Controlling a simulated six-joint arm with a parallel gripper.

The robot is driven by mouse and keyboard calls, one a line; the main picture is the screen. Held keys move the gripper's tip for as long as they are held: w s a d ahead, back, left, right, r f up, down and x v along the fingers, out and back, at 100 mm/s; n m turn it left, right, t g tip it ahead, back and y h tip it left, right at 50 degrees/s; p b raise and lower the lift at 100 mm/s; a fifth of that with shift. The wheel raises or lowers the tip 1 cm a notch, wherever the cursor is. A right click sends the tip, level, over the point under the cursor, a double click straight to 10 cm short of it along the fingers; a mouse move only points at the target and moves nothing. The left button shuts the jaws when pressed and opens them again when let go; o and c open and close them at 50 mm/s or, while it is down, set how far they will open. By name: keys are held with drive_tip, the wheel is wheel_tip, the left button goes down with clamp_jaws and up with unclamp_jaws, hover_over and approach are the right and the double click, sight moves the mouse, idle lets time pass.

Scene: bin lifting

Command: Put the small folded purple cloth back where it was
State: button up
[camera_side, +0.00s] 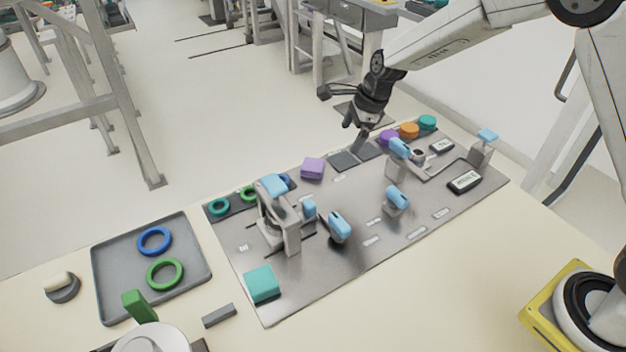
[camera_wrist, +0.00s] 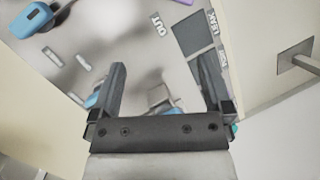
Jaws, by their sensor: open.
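The small folded purple cloth (camera_side: 313,168) lies flat on the metal work plate (camera_side: 335,255), near its back edge and left of two dark square pads (camera_side: 343,160). A purple edge (camera_wrist: 184,3), which looks like the cloth, shows at the top of the wrist view. My gripper (camera_side: 354,138) is over the back edge of the plate by the dark pads, right of the cloth and apart from it. In the wrist view my gripper (camera_wrist: 163,70) is open, its two fingers wide apart with nothing held between them.
Round purple, orange (camera_side: 409,130) and teal pieces stand in a row right of my gripper. Blue-topped fixtures (camera_side: 398,200) rise from the plate. A teal block (camera_side: 262,284) lies front left. A grey tray (camera_side: 103,282) holds blue and green rings. The plate's front middle is bare.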

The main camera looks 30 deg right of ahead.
drive_tip(key=s+d+n+h, duration=0.1)
drive_tip(key=s+d+n, duration=0.1)
drive_tip(key=s+n, duration=0.9)
drive_tip(key=s+d+n+h, duration=0.1)
drive_tip(key=s+d+n, duration=0.1)
drive_tip(key=s+n, duration=0.9)
drive_tip(key=s, duration=0.3)
drive_tip(key=shift+s+d+r, duration=0.2)
drive_tip(key=shift+s+r, duration=0.1)
drive_tip(key=shift+s, duration=0.1)
